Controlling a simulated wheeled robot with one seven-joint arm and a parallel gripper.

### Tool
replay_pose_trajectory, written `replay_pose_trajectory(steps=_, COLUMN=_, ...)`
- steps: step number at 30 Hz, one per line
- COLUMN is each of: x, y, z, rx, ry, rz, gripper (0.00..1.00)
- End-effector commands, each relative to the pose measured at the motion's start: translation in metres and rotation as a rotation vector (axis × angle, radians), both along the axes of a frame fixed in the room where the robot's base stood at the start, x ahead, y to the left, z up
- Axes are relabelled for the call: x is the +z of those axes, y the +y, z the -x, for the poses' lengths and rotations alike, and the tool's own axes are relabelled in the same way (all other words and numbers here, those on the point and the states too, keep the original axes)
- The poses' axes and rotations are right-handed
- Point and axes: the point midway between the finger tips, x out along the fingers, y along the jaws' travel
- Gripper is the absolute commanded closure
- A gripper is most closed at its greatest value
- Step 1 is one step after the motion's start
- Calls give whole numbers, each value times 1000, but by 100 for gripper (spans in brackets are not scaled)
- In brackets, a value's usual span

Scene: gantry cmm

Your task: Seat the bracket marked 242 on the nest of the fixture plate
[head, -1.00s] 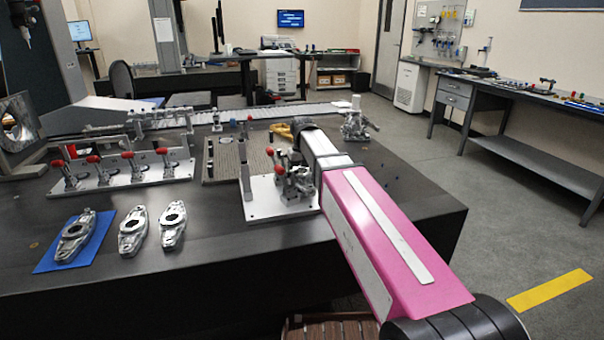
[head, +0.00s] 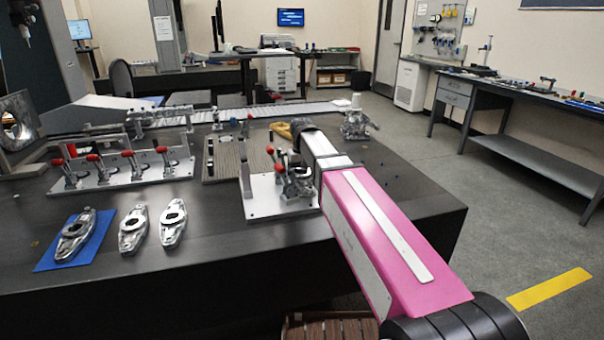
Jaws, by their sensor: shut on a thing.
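The fixture plate (head: 262,208) is a pale metal plate near the middle of the dark table, with an upright post and red-handled clamps. Its nest is hidden among clamps and metal parts and behind my arm. Bright metal (head: 296,182) shows over the plate beside my arm; I cannot tell whether it is a bracket or part of the fixture. My pink and white arm reaches to the plate from the lower right, and its dark wrist is above it. My gripper's jaws are hidden. No 242 mark is readable.
Two silver brackets (head: 133,230) (head: 172,222) lie on the table at the front left. Another bracket (head: 76,235) lies on a blue mat (head: 52,262). A rack with red-handled clamps (head: 125,178) stands behind them. A ribbed mat (head: 225,165) lies behind the plate.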

Motion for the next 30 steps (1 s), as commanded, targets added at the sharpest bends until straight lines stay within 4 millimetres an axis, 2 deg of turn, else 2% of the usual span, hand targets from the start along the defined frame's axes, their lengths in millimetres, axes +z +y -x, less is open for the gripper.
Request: replay_pose_trajectory(steps=30, x=-15, y=0, z=0, rx=0, ry=0, rz=0, gripper=64)
